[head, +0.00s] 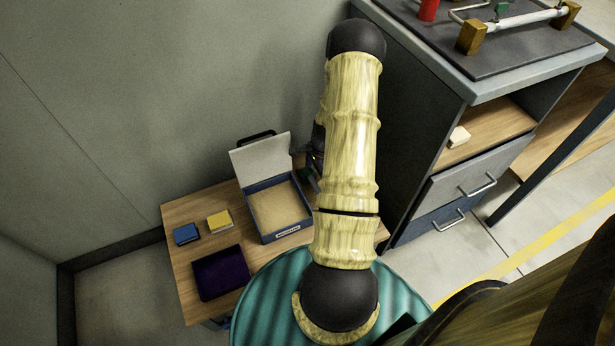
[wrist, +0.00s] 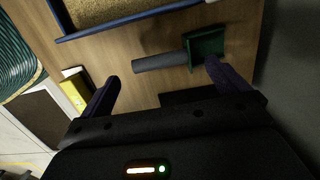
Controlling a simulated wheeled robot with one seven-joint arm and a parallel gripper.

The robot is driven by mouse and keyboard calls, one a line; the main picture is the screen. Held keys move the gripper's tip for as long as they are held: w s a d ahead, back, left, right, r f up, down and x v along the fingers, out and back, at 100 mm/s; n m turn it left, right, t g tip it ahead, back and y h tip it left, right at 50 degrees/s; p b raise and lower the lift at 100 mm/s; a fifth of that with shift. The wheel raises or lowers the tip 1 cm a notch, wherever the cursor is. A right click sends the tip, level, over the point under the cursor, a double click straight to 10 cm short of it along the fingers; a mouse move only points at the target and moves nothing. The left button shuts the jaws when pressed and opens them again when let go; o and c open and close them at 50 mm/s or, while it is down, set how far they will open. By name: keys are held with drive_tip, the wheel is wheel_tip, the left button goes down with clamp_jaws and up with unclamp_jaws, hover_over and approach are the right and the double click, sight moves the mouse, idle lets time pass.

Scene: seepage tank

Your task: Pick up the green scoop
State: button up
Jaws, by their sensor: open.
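The green scoop lies on the wooden table beside the sand box. In the wrist view its green head (wrist: 205,44) is at the upper right and its grey handle (wrist: 160,62) points left. In the head view only a bit of green (head: 306,173) shows beside my arm. My gripper (wrist: 160,71) is open, with purple fingers. In the wrist view one fingertip is near the green head and the other is off the handle's left end. The handle appears between the fingertips; I cannot tell the height gap. My arm hides most of the gripper in the head view.
A blue box of sand (head: 278,208) stands open, lid raised. Blue (head: 186,233) and yellow (head: 219,220) blocks and a dark purple tray (head: 221,272) sit left. A yellow item (wrist: 74,90) lies near my left finger. A grey cabinet (head: 440,150) stands right; a wall is behind.

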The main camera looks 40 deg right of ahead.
sight(315, 183)
drive_tip(key=f+b, duration=0.2)
drive_tip(key=f, duration=0.1)
drive_tip(key=f+b, duration=0.1)
drive_tip(key=f, duration=0.1)
drive_tip(key=shift+w+a+f, duration=0.1)
drive_tip(key=shift+a+f, duration=0.05)
drive_tip(key=shift+a, duration=0.1)
drive_tip(key=c, duration=1.2)
wheel_tip(315, 183, up, 18)
drive_tip(key=p, duration=0.7)
